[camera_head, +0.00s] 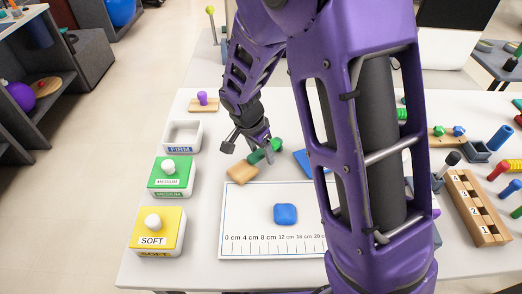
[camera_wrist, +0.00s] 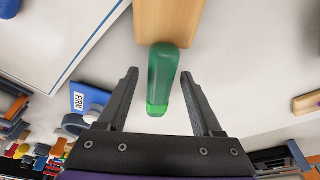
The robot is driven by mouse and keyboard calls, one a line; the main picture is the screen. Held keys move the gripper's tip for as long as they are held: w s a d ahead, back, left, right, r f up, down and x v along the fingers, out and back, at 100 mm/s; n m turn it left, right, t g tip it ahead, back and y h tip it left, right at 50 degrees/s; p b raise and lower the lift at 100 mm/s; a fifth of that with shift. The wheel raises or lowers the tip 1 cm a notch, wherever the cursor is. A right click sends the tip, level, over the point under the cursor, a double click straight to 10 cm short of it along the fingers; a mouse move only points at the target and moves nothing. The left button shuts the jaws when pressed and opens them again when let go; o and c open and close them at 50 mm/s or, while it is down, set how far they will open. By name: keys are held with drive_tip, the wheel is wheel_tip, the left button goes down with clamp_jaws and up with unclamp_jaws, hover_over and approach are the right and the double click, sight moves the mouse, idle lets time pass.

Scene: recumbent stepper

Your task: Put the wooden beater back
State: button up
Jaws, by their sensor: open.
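The wooden beater (camera_head: 242,174) lies on the white table behind the white measuring board. It has a tan wooden block and a green handle (camera_head: 276,146). In the wrist view its block (camera_wrist: 168,18) is at the top and its green handle (camera_wrist: 163,85) points down between my fingers. My gripper (camera_head: 248,147) is open and points down at the handle. In the wrist view the fingers stand on either side of the handle with gaps. I cannot tell how far above the table the fingertips are. My arm hides part of the table.
A white box with a blue FIRM label (camera_head: 182,136), a green MEDIUM box (camera_head: 171,177) and a yellow SOFT box (camera_head: 157,232) line the left edge. The measuring board (camera_head: 250,205) bears a blue pad (camera_head: 285,214). A numbered wooden rack (camera_head: 476,209) stands right.

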sight(253, 156)
drive_tip(key=shift+r+p, duration=0.45)
drive_tip(key=shift+r, duration=0.1)
drive_tip(key=p+v, duration=0.1)
drive_tip(key=v, duration=1.1)
drive_tip(key=shift+p, duration=0.4)
drive_tip(key=shift+w, duration=0.1)
